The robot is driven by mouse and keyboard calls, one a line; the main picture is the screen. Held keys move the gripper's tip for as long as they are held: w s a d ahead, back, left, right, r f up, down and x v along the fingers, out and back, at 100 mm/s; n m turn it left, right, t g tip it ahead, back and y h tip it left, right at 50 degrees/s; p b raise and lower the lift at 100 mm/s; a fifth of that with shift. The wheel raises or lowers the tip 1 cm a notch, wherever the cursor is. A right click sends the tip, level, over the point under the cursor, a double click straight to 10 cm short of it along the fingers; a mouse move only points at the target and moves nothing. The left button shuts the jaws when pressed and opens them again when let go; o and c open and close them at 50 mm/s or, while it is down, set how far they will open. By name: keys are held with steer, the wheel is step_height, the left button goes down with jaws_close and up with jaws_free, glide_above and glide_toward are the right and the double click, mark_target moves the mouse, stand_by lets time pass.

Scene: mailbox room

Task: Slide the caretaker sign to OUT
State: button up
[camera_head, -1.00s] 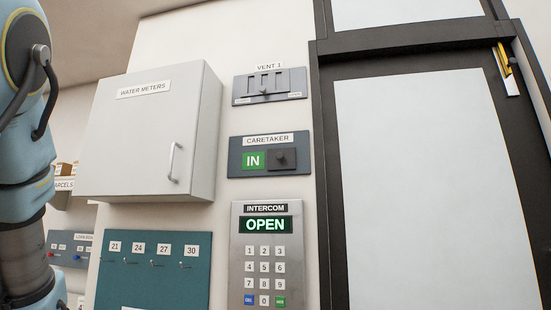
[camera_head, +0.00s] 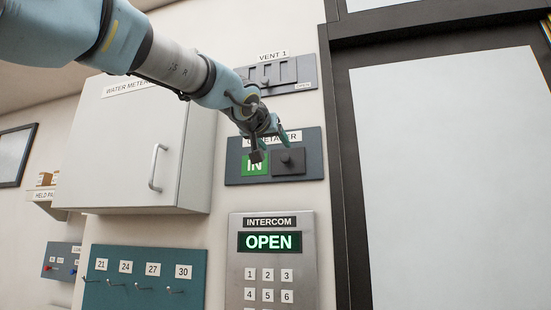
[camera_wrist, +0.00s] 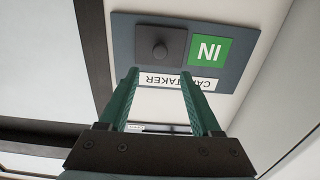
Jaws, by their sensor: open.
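The caretaker sign (camera_head: 314,165) is a dark grey wall plate with a white label. Its green IN field (camera_head: 255,168) shows on the left, and the dark slider with a round knob (camera_head: 287,161) covers the right half. In the wrist view the sign (camera_wrist: 233,84) appears upside down, with the slider knob (camera_wrist: 160,51) beside the IN field. My gripper (camera_head: 271,150) is in front of the sign, partly hiding its label and the IN field. Its two green fingers (camera_wrist: 160,97) are apart with nothing between them. The knob lies beyond the fingertips, not between them.
The vent 1 panel (camera_head: 290,72) is just above, partly behind my arm. The intercom (camera_head: 238,288) is below, reading OPEN. The water meters cabinet (camera_head: 135,160) juts out at left, with a key-hook board (camera_head: 140,262) beneath. A dark door frame (camera_head: 345,200) stands at right.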

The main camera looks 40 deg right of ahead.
mark_target(285, 157)
steer(key=p+x, duration=0.4)
steer(key=x, duration=0.5)
steer(key=shift+d+r, duration=0.1)
steer(key=shift+r, duration=0.1)
steer(key=shift+p+x, duration=0.5)
steer(key=shift+x, duration=0.25)
steer(key=shift+f, duration=0.15)
jaws_close()
stand_by(0.4)
